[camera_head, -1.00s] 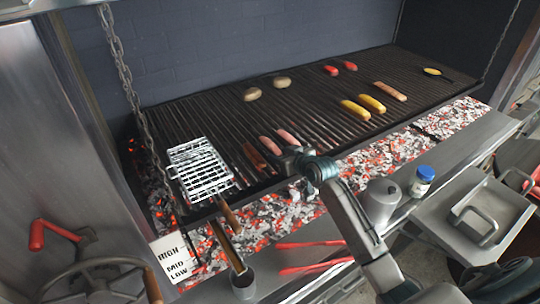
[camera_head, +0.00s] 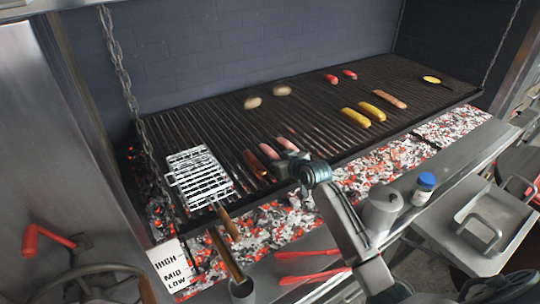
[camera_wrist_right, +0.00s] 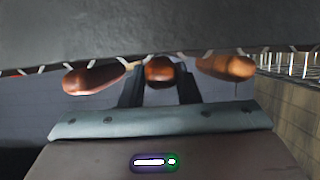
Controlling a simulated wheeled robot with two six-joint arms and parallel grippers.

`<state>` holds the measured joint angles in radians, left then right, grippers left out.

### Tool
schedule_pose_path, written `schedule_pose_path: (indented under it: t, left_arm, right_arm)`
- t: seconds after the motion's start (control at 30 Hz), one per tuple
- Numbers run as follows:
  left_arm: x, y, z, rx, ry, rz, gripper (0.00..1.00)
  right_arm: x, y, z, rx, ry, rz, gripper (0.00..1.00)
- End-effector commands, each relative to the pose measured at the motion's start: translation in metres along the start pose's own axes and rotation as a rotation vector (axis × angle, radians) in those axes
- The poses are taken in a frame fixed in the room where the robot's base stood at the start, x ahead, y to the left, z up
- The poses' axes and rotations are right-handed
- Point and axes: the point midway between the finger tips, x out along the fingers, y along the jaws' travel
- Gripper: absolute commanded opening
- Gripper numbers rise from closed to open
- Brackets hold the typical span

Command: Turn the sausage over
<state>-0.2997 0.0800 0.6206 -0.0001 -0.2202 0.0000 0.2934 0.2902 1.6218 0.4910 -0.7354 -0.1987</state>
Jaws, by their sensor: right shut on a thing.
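Three sausages lie side by side on the near part of the grill (camera_head: 225,110): a brown one (camera_head: 254,163), a pinkish middle one (camera_head: 268,151) and a pinkish right one (camera_head: 287,144). My right gripper (camera_head: 284,162) reaches in from the front, low at their near ends. In the right wrist view its fingers (camera_wrist_right: 160,82) stand on both sides of the middle sausage (camera_wrist_right: 159,69), shut on it. The other two sausages, left (camera_wrist_right: 95,78) and right (camera_wrist_right: 226,66), lie outside the fingers. My left gripper is not in view.
A wire basket (camera_head: 197,177) with a long handle lies left of the sausages. A shaker (camera_head: 382,208), a blue-capped jar (camera_head: 424,187) and red tongs (camera_head: 312,265) are on the front ledge.

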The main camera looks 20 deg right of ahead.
Motion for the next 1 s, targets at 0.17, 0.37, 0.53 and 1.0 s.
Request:
schedule_pose_path:
  t: [0.17, 0.37, 0.53, 1.0]
  left_arm:
    - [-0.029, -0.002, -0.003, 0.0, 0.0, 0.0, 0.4]
    - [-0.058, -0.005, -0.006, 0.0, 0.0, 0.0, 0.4]
    - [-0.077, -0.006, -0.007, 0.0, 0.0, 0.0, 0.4]
    - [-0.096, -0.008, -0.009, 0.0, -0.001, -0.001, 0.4]
  right_arm:
    - [-0.012, 0.0, -0.03, -0.001, 0.002, 0.0, 0.13]
    - [-0.024, 0.0, -0.06, 0.0, 0.001, 0.0, 0.13]
    - [-0.032, 0.0, -0.081, 0.0, 0.001, 0.0, 0.13]
    - [-0.037, 0.006, -0.098, 0.577, -0.133, -0.178, 0.13]
